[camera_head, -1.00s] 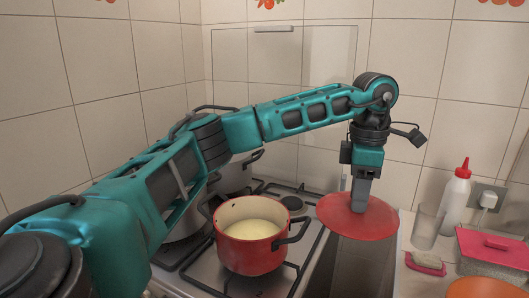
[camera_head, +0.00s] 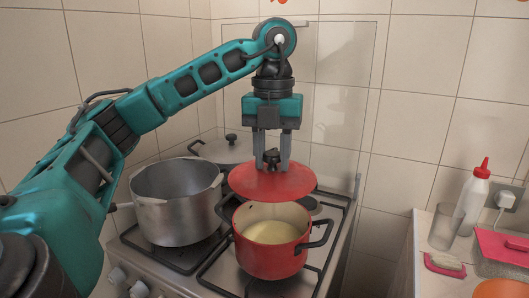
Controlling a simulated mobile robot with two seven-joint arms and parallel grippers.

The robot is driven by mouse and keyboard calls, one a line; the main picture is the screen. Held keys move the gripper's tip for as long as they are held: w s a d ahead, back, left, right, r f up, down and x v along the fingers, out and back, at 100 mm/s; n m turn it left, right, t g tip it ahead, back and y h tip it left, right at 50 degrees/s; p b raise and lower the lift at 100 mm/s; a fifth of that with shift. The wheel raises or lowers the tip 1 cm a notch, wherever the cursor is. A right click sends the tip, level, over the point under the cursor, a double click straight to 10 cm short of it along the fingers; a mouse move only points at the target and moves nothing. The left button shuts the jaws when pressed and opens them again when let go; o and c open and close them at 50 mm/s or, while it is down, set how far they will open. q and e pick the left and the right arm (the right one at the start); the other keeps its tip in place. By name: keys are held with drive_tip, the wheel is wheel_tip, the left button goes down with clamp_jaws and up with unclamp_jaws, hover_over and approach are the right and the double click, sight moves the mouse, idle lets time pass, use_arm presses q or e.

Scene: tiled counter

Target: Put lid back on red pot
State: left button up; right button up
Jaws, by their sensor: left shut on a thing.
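The red pot (camera_head: 270,258) stands on the stove's front right burner, uncovered, with pale yellow contents showing inside. My left gripper (camera_head: 272,160) points down and is shut on the dark knob of the red lid (camera_head: 272,183). The lid hangs above the pot, over its back half, roughly level and apart from the rim. It hides part of the burner behind. My right gripper is not in view.
A large grey pot (camera_head: 178,203) stands left of the red pot, and a lidded pot (camera_head: 232,148) stands behind. The counter at right holds a glass (camera_head: 446,227), a white bottle with red cap (camera_head: 472,198) and a pink-lidded container (camera_head: 503,246).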

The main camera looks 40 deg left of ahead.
sight(272, 169)
use_arm(q)
drive_tip(key=shift+f+b, duration=0.5)
drive_tip(key=shift+f, duration=0.45)
wheel_tip(272, 169, down, 3)
drive_tip(key=b, duration=0.2)
drive_tip(key=shift+r+b, duration=0.15)
drive_tip(key=shift+b, duration=0.15)
drive_tip(key=shift+f+b, duration=0.5)
drive_tip(key=shift+f, duration=0.4)
drive_tip(key=shift+p, duration=0.35)
drive_tip(key=shift+f, duration=0.1)
idle(0.9)
drive_tip(key=o, duration=1.6)
